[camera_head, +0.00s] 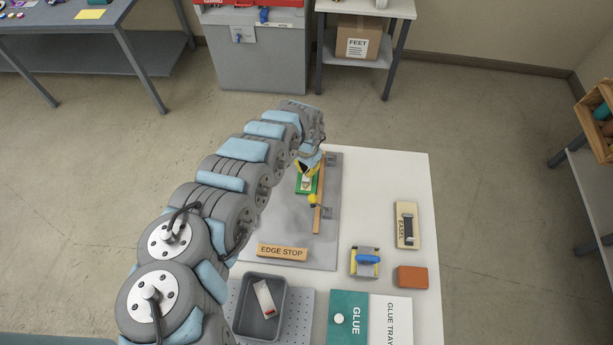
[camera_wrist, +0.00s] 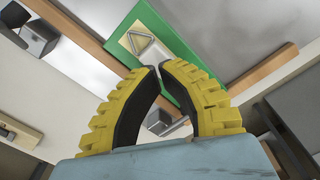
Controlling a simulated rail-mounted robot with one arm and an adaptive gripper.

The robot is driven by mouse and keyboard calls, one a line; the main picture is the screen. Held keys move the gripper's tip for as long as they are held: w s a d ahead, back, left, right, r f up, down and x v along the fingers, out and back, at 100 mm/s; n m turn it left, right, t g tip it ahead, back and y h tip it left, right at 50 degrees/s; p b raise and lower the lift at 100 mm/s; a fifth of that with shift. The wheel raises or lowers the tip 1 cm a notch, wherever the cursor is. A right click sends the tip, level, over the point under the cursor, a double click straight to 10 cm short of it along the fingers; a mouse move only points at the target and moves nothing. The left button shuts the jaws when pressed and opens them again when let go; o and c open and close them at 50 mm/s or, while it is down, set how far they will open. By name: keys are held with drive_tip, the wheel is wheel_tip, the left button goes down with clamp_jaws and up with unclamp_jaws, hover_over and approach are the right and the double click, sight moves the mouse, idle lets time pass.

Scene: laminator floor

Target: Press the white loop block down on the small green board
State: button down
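The small green board (camera_head: 300,190) lies on a grey plate on the white table, below my gripper, partly hidden by it. It shows at the top of the wrist view (camera_wrist: 178,42). A pale block with a triangular metal loop (camera_wrist: 140,42), which looks like the white loop block, lies on the board; in the head view it is a small pale patch (camera_head: 306,182). My gripper (camera_wrist: 157,69) has its yellow fingertips together, nothing visibly held between them. The tips appear just beside the block; I cannot tell whether they touch it.
The "EDGE STOP" block (camera_head: 282,252) and a grey bin (camera_head: 248,308) holding a white block (camera_head: 265,298) are nearer. A blue-handled tool (camera_head: 366,262) stands at right.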

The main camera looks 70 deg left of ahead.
drive_tip(key=shift+f+b, duration=0.45)
drive_tip(key=shift+f, duration=0.8)
idle(1.9)
drive_tip(key=shift+r, duration=0.1)
drive_tip(key=shift+r+p, duration=3.4)
drive_tip(key=shift+r, duration=0.1)
